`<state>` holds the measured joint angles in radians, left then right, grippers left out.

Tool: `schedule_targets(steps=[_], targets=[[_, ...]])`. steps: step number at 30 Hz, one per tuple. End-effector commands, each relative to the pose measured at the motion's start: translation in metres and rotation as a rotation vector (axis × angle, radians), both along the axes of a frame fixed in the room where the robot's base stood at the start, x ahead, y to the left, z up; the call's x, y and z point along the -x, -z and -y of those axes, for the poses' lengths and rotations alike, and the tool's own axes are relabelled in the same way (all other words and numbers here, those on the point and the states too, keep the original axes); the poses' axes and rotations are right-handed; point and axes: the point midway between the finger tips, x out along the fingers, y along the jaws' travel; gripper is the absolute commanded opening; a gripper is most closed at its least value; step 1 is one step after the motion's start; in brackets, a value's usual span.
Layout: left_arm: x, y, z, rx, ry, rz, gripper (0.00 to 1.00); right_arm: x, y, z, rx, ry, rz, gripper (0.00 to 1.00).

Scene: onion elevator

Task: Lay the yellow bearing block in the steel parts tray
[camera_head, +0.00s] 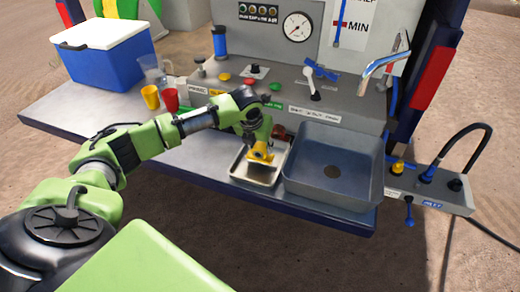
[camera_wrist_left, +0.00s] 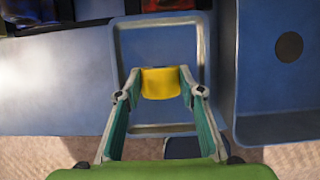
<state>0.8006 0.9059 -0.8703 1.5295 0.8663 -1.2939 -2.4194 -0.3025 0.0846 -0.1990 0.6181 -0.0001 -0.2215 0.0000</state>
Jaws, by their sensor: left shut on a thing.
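The yellow bearing block (camera_head: 261,153) is between the fingers of my left gripper (camera_head: 254,143), over the steel parts tray (camera_head: 240,178). In the left wrist view the block (camera_wrist_left: 160,83) sits between the two fingertips of the left gripper (camera_wrist_left: 160,95), with the tray (camera_wrist_left: 125,45) below and around it. The gripper is shut on the block. I cannot tell whether the block touches the tray floor. The tray looks otherwise empty where it shows. My right gripper is not in view.
A grey sink (camera_head: 335,175) stands right beside the tray. A control panel (camera_head: 285,100) with a tap (camera_head: 385,62) rises behind. Red (camera_head: 170,98) and yellow (camera_head: 150,97) cups, a clear jug (camera_head: 152,70) and a blue cooler (camera_head: 105,55) stand at the left. The counter's left part is mostly clear.

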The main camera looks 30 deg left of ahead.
Motion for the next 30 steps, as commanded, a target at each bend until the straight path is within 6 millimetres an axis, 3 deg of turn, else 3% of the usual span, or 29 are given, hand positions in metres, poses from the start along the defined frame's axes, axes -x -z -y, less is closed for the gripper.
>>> schedule_targets(steps=[6, 16, 17, 18, 19, 30], targets=[[0.001, 0.020, 0.001, 0.001, 0.000, -0.001, 0.01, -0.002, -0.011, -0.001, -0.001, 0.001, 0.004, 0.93], [0.001, 0.023, 0.001, 0.001, 0.000, -0.001, 0.01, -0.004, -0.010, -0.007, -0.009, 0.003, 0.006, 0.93], [0.002, 0.025, 0.001, 0.001, 0.001, -0.004, 0.38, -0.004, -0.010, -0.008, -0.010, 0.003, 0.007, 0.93], [0.002, 0.025, 0.001, 0.000, 0.001, -0.003, 0.48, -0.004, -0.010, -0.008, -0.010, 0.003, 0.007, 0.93], [0.002, 0.025, 0.001, 0.000, 0.001, -0.003, 0.52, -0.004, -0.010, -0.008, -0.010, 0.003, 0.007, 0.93], [0.001, 0.022, 0.001, 0.000, 0.001, -0.002, 0.52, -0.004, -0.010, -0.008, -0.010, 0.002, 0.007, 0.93]])
